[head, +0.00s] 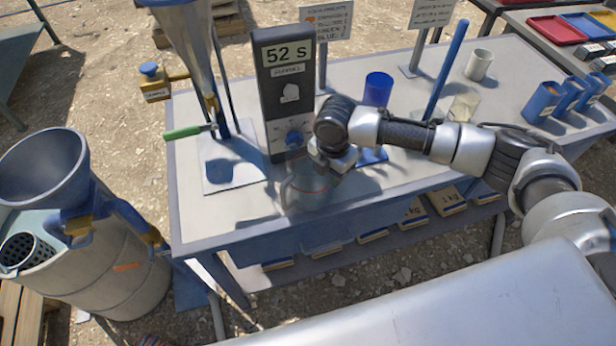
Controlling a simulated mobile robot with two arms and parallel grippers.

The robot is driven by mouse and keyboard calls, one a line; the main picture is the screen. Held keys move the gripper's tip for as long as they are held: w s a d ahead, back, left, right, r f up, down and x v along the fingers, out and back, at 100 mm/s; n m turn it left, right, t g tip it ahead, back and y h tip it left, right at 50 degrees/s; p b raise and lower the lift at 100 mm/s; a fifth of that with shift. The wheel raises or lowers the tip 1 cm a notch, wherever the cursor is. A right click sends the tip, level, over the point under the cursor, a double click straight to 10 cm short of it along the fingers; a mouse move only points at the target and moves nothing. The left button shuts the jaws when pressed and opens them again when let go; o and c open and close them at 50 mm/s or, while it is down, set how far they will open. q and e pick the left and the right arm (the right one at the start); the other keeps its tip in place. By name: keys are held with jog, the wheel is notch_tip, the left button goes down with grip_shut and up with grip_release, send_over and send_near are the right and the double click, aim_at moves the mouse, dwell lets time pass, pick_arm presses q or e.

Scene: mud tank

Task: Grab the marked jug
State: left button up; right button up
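A clear, see-through jug (303,195) with a thin red line on its side stands near the front edge of the grey table (225,222). My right gripper (326,163) is at the jug's upper right side, coming in from the right. It overlaps the jug's rim in the head view. Its fingers are small and partly hidden by the wrist, so I cannot tell whether they touch the jug or are open or shut. My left gripper is not in view.
Behind the jug stands a dark timer box (284,95) reading "52 S". A metal funnel (190,40) on a stand with a green-handled valve is to its left. A blue cup (377,90), white cup (479,65) and blue holders (545,101) stand further right. A large funnel (45,165) tops a drum at left.

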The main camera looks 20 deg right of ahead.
jog(key=shift+f, duration=0.35)
jog(key=shift+c, duration=0.5)
grip_shut()
jog(key=shift+r, duration=0.2)
